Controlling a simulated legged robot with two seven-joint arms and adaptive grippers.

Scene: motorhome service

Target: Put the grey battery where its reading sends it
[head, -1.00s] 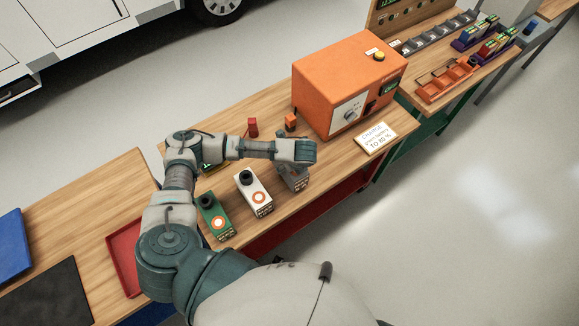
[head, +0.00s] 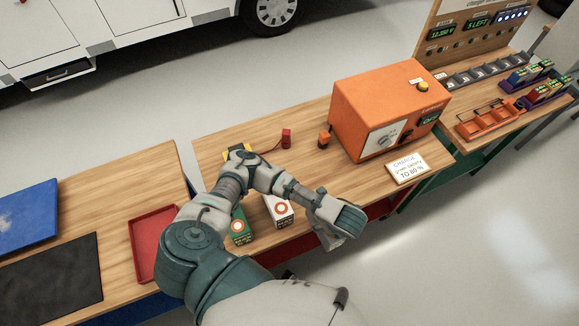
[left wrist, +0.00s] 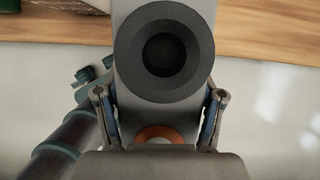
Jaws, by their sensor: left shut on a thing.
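My left gripper (left wrist: 158,118) is shut on the grey battery (left wrist: 162,97), as the left wrist view shows. The battery has a round black knob (left wrist: 163,50) on top and an orange ring low down. In the head view my left gripper (head: 337,228) is at the front edge of the workbench, and my wrist hides most of the battery. The green battery (head: 239,228) and white battery (head: 278,211) stand on the bench to its left. The orange machine (head: 362,110) with a dial stands behind. My right gripper is not in view.
A card (head: 407,167) reads "CHARGE green battery TO 80 %". A red clamp (head: 286,138) and an orange one (head: 323,139) stand behind my arm. A red tray (head: 143,250) lies left. An orange rack (head: 485,123) and purple holders with coloured packs stand far right.

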